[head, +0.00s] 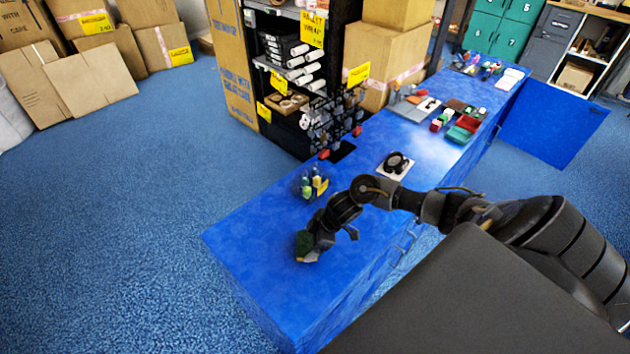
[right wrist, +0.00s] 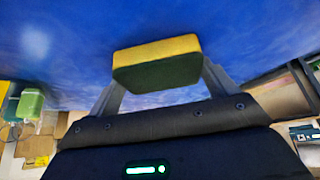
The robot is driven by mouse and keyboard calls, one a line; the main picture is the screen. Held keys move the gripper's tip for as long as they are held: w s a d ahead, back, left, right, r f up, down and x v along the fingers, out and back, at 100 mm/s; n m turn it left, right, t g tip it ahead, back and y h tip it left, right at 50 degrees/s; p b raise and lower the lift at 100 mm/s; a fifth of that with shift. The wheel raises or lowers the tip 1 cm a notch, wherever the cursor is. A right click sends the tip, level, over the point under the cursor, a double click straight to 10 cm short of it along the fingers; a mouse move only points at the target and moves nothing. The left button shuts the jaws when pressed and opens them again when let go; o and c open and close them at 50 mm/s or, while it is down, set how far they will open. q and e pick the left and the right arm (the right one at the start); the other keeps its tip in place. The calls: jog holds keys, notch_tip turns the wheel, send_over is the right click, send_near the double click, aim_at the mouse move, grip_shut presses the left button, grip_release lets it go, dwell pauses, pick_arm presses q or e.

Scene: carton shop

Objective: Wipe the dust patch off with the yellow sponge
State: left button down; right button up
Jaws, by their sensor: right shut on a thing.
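The sponge (right wrist: 157,50), yellow on one side and dark green on the other, is held between the two fingers of my right gripper (right wrist: 162,72) in the right wrist view. In the head view my right gripper (head: 310,252) is over the near left end of the blue counter (head: 255,240), with the sponge's dark green side (head: 303,242) showing. The sponge is close to the blue top; I cannot tell whether it touches. I cannot make out a dust patch in either view. My left gripper is not in view.
A wire holder with small bottles (head: 312,185) stands just behind my right gripper. A black tape roll (head: 396,162) on a white pad lies farther along the counter. Red and green items (head: 462,130) stand beyond. The counter's left end is bare.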

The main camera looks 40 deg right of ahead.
aim_at(300, 253)
jog(key=shift+s+a+p, duration=0.2)
jog(key=shift+a+p, duration=0.35)
jog(key=shift+a, duration=0.35)
jog(key=shift+s+a+f+p, duration=0.15)
jog(key=shift+a+p, duration=0.2)
jog(key=shift+a, duration=0.75)
jog(key=shift+a, duration=0.1)
jog(key=shift+s+a+p, duration=0.25)
jog(key=shift+a+p, duration=0.4)
jog(key=shift+a, duration=0.3)
jog(key=shift+a+p, duration=0.3)
jog(key=shift+a, duration=0.7)
jog(key=shift+d, duration=0.1)
